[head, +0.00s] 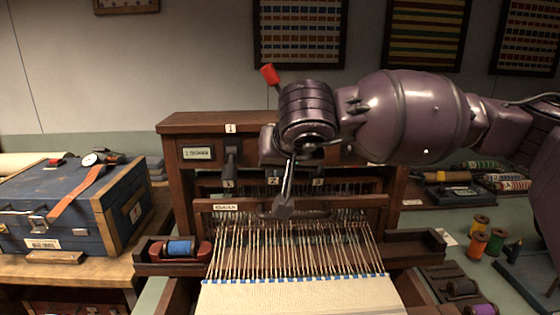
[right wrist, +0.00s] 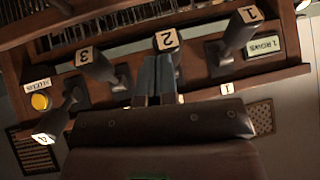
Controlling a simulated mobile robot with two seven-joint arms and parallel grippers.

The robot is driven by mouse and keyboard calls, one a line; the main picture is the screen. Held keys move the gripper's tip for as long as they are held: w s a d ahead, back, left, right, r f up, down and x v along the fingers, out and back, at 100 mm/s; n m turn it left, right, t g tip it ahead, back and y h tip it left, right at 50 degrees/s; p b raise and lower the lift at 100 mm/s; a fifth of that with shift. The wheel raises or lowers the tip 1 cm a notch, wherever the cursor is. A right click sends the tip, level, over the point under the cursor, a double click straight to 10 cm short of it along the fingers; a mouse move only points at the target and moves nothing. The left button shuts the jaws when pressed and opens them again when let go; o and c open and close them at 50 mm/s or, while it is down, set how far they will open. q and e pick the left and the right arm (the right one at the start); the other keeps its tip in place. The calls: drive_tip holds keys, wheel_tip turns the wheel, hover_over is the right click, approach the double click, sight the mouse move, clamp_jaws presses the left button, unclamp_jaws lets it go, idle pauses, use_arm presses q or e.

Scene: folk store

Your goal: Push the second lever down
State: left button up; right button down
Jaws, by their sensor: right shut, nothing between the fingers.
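The wooden loom's lever panel has numbered levers. The second lever's tag "2" (head: 273,179) hangs low, level with the tags of lever 1 (head: 229,168) and lever 3 (head: 318,183). In the right wrist view, which is upside down, the second lever (right wrist: 167,41) shows its tag just past my fingertips; most of its shaft is hidden behind them. It points down like levers 1 (right wrist: 238,36) and 3 (right wrist: 98,67). My right gripper (head: 283,206) is shut and empty in front of it; contact cannot be told. It also shows in the right wrist view (right wrist: 156,60). My left gripper is out of view.
Lever 4 (right wrist: 58,120) points up, unlike the others, near a yellow button (right wrist: 40,101). Warp threads and woven cloth (head: 300,297) lie below the panel. A blue case (head: 60,205) stands left; thread spools (head: 477,243) stand right. A red-tipped handle (head: 270,75) rises behind.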

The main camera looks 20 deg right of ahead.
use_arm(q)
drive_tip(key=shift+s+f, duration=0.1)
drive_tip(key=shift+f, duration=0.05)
use_arm(e)
drive_tip(key=shift+f, duration=0.55)
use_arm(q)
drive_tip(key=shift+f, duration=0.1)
use_arm(e)
drive_tip(key=shift+s+f, duration=0.1)
use_arm(q)
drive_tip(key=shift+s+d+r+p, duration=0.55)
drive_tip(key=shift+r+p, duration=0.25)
drive_tip(key=shift+p, duration=0.1)
use_arm(e)
drive_tip(key=s+f+v, duration=0.1)
drive_tip(key=v, duration=1.2)
drive_tip(key=shift+s+d, duration=0.35)
drive_tip(key=shift+f, duration=0.15)
